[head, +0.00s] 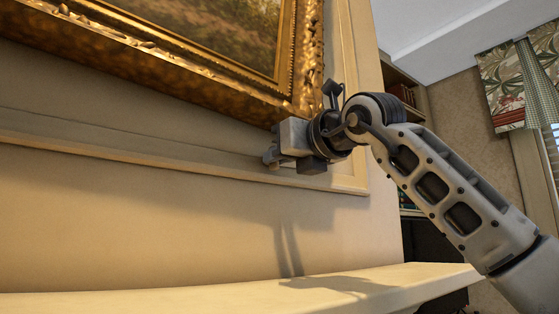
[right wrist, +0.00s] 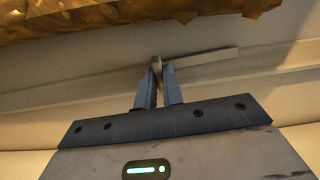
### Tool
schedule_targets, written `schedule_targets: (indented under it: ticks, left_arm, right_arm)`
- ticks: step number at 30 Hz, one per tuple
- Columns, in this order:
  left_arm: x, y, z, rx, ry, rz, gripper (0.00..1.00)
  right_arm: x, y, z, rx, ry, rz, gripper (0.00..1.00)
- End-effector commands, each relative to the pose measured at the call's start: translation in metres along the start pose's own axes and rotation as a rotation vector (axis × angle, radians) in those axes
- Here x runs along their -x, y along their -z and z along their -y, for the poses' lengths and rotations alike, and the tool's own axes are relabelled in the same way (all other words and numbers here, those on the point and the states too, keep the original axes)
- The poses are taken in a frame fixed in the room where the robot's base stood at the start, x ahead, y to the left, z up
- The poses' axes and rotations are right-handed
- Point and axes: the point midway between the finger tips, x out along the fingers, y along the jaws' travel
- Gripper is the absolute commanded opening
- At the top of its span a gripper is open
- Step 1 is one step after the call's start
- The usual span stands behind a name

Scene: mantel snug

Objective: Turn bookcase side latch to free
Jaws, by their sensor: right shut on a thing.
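The latch (right wrist: 157,63) shows in the right wrist view as a small pale piece between my fingertips, just under the gilt picture frame. A flat pale bar (right wrist: 212,60) runs to the right from it, level or nearly so; I cannot tell whether it is part of the latch. My right gripper (right wrist: 158,82) is shut on the latch. In the head view my right gripper (head: 270,158) is at the wall panel below the frame's lower right corner, and its body hides the latch. My left gripper is in neither view.
The gilt picture frame (head: 185,92) hangs close above my right gripper. Wall moulding (head: 120,160) runs behind it. A pale mantel shelf (head: 210,299) crosses below, with clear space above it. A bookcase (head: 402,82) stands to the right, partly behind my arm.

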Motion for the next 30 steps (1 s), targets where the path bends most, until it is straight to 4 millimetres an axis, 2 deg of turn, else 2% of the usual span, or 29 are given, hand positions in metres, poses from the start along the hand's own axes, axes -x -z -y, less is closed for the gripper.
schedule_targets:
  ticks: [20,21,22,23,30]
  left_arm:
    - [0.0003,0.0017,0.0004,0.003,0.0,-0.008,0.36]
    - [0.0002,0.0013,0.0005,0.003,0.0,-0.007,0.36]
    - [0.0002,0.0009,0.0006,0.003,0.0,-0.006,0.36]
    - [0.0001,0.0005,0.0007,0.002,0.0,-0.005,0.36]
    - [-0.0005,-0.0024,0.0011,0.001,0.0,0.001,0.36]
  right_arm:
    - [-0.0007,0.0016,-0.0005,-0.059,-0.002,-0.005,0.0]
    - [-0.0007,0.0016,-0.0005,-0.059,-0.002,-0.005,0.2]
    - [-0.0007,0.0015,-0.0005,-0.059,-0.002,-0.005,0.28]
    - [-0.0006,0.0015,-0.0005,-0.058,-0.001,-0.004,0.31]
    - [-0.0001,0.0007,-0.0002,-0.056,-0.001,-0.002,0.31]
